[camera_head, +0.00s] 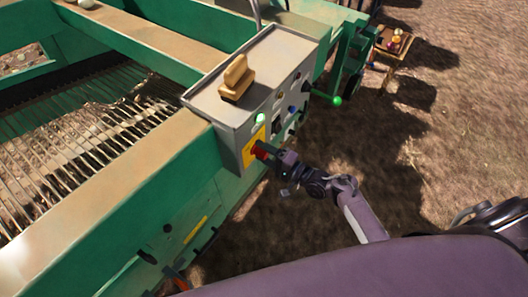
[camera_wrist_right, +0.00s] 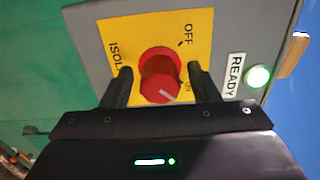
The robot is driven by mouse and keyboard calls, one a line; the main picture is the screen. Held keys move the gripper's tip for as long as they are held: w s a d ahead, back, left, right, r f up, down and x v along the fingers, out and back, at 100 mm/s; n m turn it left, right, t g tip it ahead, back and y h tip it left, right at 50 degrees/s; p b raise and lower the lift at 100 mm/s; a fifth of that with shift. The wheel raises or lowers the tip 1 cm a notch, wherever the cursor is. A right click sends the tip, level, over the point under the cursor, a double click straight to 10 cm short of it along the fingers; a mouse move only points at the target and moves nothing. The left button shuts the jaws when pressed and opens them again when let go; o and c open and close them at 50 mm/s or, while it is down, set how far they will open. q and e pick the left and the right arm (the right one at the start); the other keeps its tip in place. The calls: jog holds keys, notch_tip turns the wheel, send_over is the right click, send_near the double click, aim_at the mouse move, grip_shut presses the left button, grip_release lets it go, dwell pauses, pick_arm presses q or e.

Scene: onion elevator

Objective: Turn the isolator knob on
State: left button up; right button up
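The red isolator knob (camera_wrist_right: 160,78) sits on a yellow plate (camera_wrist_right: 118,32) marked ISOL…, OFF and a partly hidden ON. A white line on the knob's face points to the lower right in the wrist view. My right gripper (camera_wrist_right: 160,68) has one black finger on each side of the knob, with visible gaps, so it is open around it. In the head view the right gripper (camera_head: 273,156) is at the red knob (camera_head: 261,150) on the front of the grey control box (camera_head: 232,128). My left gripper is not in view.
A green READY light (camera_wrist_right: 258,76) is lit beside the plate. A wooden-handled brush (camera_head: 236,78) lies on the box top. Other knobs and a green-tipped lever (camera_head: 337,101) project from the box's front. The green machine (camera_head: 135,190) with metal bars fills the left; open ground lies right.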

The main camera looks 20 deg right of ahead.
jog(key=b+v, duration=0.1)
jog(key=v, duration=0.6)
jog(key=shift+s+d, duration=0.25)
jog(key=shift+s, duration=0.1)
